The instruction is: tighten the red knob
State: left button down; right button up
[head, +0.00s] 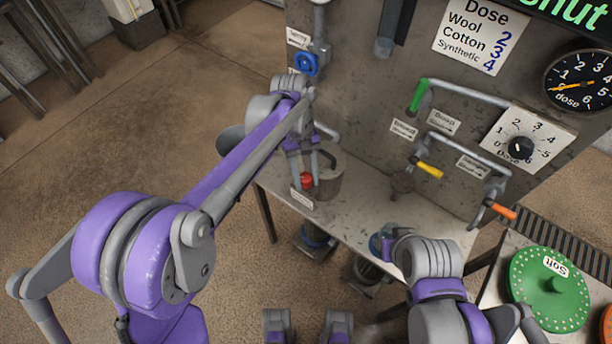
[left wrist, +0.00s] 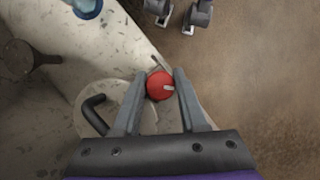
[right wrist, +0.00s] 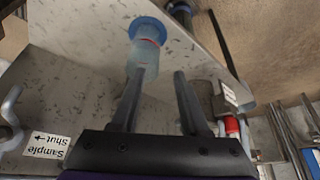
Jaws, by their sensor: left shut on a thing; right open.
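The red knob (head: 307,180) sits at the front left of the metal bench, beside a grey lidded pot. My left gripper (head: 306,176) reaches down over it. In the left wrist view the red knob (left wrist: 158,86), with a pale mark on it, lies between the two fingertips of my left gripper (left wrist: 160,82), which is shut on it. The red knob also shows in the right wrist view (right wrist: 232,126), low at the right. My right gripper (right wrist: 158,80) is open, its fingers apart, near a translucent blue container (right wrist: 145,52); whether they touch is unclear.
The pot's bent handle (left wrist: 93,110) is close to the left fingers. A blue valve wheel (head: 306,64) is above my left wrist. Green (head: 419,95), yellow (head: 430,169) and orange (head: 499,210) handles project from the panel. A green disc (head: 549,288) lies at the right.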

dwell(0.5)
pick_arm(q)
jog(key=shift+c, duration=2.2)
grip_release()
